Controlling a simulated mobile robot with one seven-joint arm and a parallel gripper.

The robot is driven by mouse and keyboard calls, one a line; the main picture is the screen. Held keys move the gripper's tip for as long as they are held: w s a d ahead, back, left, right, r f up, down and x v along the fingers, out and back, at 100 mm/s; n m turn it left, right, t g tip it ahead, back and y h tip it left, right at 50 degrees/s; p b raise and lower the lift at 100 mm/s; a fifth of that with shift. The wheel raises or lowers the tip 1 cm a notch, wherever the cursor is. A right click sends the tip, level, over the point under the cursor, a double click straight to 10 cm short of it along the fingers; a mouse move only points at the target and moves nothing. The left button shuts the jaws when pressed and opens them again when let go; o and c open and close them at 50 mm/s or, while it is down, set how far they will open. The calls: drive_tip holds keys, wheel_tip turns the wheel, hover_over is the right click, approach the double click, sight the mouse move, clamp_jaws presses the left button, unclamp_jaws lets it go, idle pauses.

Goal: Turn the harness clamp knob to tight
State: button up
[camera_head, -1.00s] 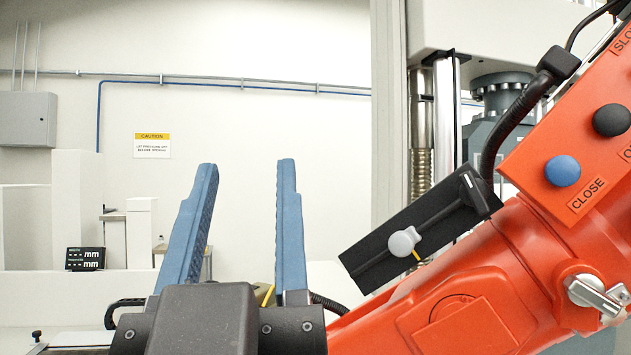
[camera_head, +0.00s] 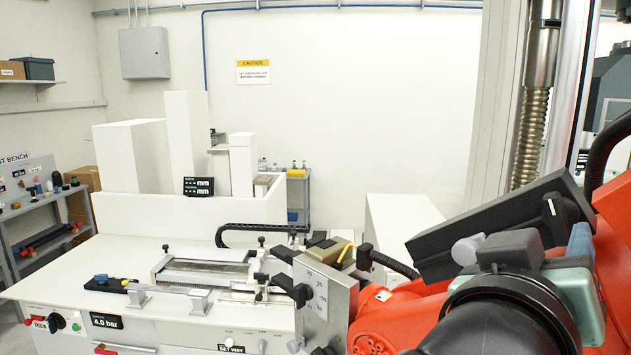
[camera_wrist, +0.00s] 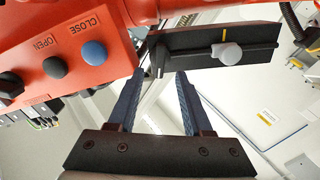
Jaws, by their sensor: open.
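I cannot tell for certain which knob is the harness clamp's; no such label is readable. A black knob (camera_head: 553,210) with a white line sits at the right end of a tilted black panel (camera_head: 440,240). In the wrist view this black knob (camera_wrist: 157,58) appears at the panel's left end, beyond my fingertips. A grey slider knob (camera_head: 467,250) sits on the same panel, with a yellow mark beside it in the wrist view. Another black knob (camera_head: 299,291) is on a metal plate (camera_head: 325,290) with markings. My gripper (camera_wrist: 159,78) is open, with nothing between its blue fingers.
A red-orange housing (camera_wrist: 70,35) with OPEN and CLOSE buttons stands close to my fingers. The white bench (camera_head: 130,260) carries a metal fixture (camera_head: 205,270) and black hoses. A machine column (camera_head: 530,100) rises at the right. The space above the bench looks clear.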

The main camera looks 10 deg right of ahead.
sight(557, 222)
drive_tip(key=p+x, duration=0.2)
drive_tip(key=x, duration=0.2)
drive_tip(key=shift+w+d+r, duration=0.15)
drive_tip(key=shift+w+d, duration=0.05)
drive_tip(key=shift+d, duration=0.1)
drive_tip(key=shift+w+d+f, duration=0.2)
drive_tip(key=shift+w+d, duration=0.25)
drive_tip(key=shift+d, duration=0.15)
drive_tip(key=shift+c, duration=0.3)
clamp_jaws()
